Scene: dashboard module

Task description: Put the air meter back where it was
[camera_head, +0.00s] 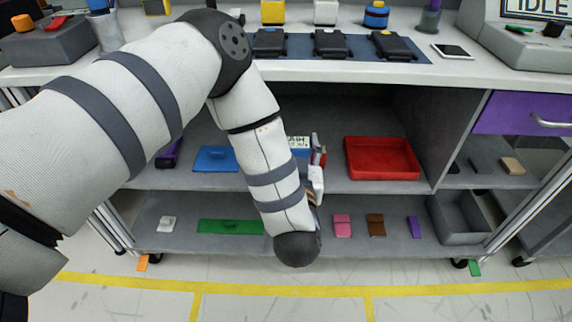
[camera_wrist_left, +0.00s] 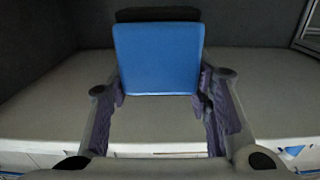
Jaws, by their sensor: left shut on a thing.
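My left gripper (camera_head: 317,172) reaches into the middle shelf bay, partly hidden behind my own forearm. In the left wrist view its two purple-padded fingers (camera_wrist_left: 160,97) press on both sides of a flat blue block with a dark top, which I take to be the air meter (camera_wrist_left: 157,58). It looks upright, above or on the grey shelf; I cannot tell if it touches. In the head view a small pale and blue lettered face (camera_head: 298,143) shows beside the gripper, mostly hidden by the arm. My right gripper is not in view.
A red tray (camera_head: 382,174) stands right of the gripper on the middle shelf (camera_head: 338,184), and a blue flat item (camera_head: 214,158) lies left. The lower shelf holds a green plate (camera_head: 231,227) and small pieces. The white worktop (camera_head: 300,70) overhangs the bay.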

